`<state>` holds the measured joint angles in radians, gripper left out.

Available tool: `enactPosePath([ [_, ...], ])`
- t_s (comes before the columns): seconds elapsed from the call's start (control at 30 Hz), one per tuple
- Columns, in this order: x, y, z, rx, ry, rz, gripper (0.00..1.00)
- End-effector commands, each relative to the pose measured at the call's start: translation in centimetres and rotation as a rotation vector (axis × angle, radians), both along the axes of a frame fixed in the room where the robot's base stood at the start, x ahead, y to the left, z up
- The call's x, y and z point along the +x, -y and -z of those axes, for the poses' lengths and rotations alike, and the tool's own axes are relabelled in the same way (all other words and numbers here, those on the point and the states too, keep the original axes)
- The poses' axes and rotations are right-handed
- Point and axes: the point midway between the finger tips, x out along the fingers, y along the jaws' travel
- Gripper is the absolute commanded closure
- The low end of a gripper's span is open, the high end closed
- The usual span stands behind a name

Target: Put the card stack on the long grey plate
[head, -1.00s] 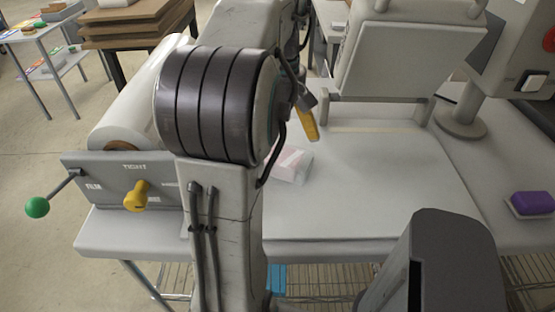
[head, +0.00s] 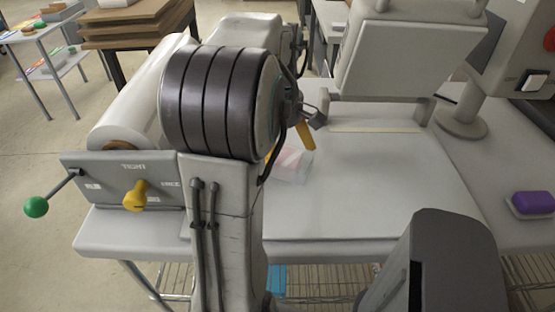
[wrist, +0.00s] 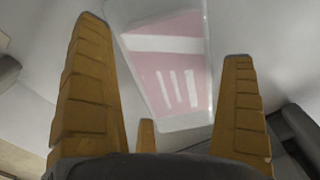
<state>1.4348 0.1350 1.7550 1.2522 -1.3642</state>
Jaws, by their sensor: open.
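The card stack (head: 291,163) is pink and white and lies flat on the pale grey work surface. In the wrist view the card stack (wrist: 168,65) shows white bands inside a clear margin, below and between my fingers. My gripper (wrist: 164,42) is open and empty, its yellow fingers apart on either side of the stack. In the head view one yellow finger of my gripper (head: 305,136) shows just above the stack; my arm hides the rest. A broad, flat grey plate (head: 390,200) covers the table right of the stack; I cannot tell whether it is the long grey plate.
A film roll (head: 135,105) stands left, behind a panel with a yellow knob (head: 138,195) and a green-tipped lever (head: 36,207). A raised grey press head (head: 405,62) overhangs the back. A purple block (head: 532,203) lies far right. The middle of the surface is clear.

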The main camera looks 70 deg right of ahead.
Motion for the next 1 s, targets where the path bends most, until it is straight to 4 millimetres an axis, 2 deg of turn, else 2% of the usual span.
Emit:
enactPosePath([
  [0.2, 0.0, 0.0, 1.8, 0.000, 0.000, 0.001, 0.00],
  [0.5, 0.0, 0.0, 1.9, -0.001, 0.000, 0.001, 0.01],
  [1.0, 0.0, 0.0, 1.9, -0.001, 0.000, 0.001, 0.46],
])
